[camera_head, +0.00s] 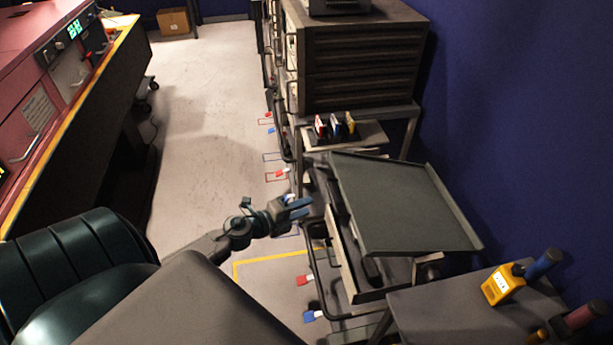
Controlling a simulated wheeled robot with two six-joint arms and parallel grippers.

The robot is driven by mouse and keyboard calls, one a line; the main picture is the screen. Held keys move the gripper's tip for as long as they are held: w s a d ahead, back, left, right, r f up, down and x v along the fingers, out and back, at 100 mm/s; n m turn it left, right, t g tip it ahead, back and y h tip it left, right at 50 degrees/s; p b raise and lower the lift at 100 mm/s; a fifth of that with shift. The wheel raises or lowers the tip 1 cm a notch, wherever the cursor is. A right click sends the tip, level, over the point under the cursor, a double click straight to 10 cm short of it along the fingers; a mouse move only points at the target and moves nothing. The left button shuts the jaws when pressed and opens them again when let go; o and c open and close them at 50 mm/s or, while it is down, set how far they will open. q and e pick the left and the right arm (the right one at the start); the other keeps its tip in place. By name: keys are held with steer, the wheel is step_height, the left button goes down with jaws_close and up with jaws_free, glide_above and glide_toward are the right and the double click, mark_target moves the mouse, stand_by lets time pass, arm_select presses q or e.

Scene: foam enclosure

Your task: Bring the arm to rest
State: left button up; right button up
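My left arm comes in from the lower left, past my dark body. Its gripper (309,206) is near the middle of the view, in the air beside the rack. Its two blue fingers point right, with a narrow gap between them and nothing seen in it. The fingertips are left of the tilted dark tray (405,200); whether they touch the rack frame cannot be told. My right gripper is not in view.
A dark drawer cabinet (362,62) stands at the back. A yellow device (502,284) and a blue-handled tool (543,264) lie on the grey table (440,315). A red console (45,95) stands left. The pale floor (205,120) between is largely clear.

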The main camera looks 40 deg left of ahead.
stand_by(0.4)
arm_select(q)
steer(key=s+a+f+n+g+y+b, duration=0.15)
steer(key=s+f+n, duration=0.35)
steer(key=f, duration=0.6)
steer(key=s+a+f+n+g+y, duration=0.2)
steer(key=s+a+f+n+y, duration=0.15)
steer(key=f, duration=0.75)
steer(key=s+a+f+n+g+y+b, duration=0.15)
steer(key=s+f+n, duration=0.35)
steer(key=f, duration=0.6)
steer(key=s+d+f+n+g, duration=0.3)
steer(key=s+f, duration=0.3)
steer(key=s, duration=0.3)
steer(key=s+d+f+n+g+b, duration=0.1)
steer(key=s+d+f+n+g, duration=0.1)
steer(key=s+d+f, duration=0.4)
steer(key=s+d+f+n+g, duration=0.3)
steer(key=s+f, duration=0.5)
steer(key=s, duration=0.6)
steer(key=shift+d+n+g+h+b, duration=0.35)
steer(key=shift+d+g+h, duration=0.1)
steer(key=shift+d, duration=0.25)
